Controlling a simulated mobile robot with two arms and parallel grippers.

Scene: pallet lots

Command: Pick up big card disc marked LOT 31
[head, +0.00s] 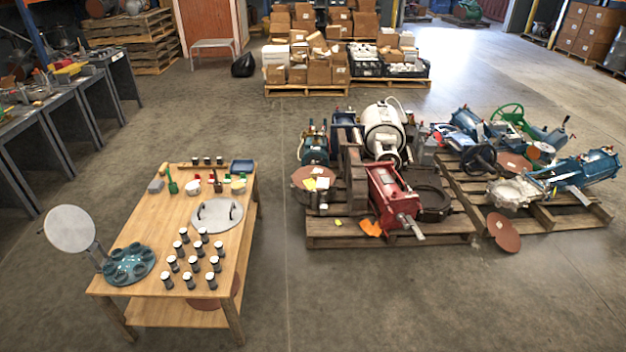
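Several reddish-brown discs that look like card are in the head view. One disc (503,231) leans at the front edge of the right pallet, its lower part by the floor. Another disc (300,175) lies on the left pallet, with yellow and white slips on it. A third disc (513,162) is among the machine parts on the right pallet, partly hidden. A fourth disc (228,293) lies on the lower shelf of the wooden table, partly hidden. No LOT marking is readable on any of them. Neither of my grippers is in view.
The wooden table (163,232) carries jars, a grey lid and a teal plate. The left pallet (390,240) and right pallet (575,217) hold valves and motors. Boxes on pallets stand behind. Open concrete floor lies between table and pallets and in front of them.

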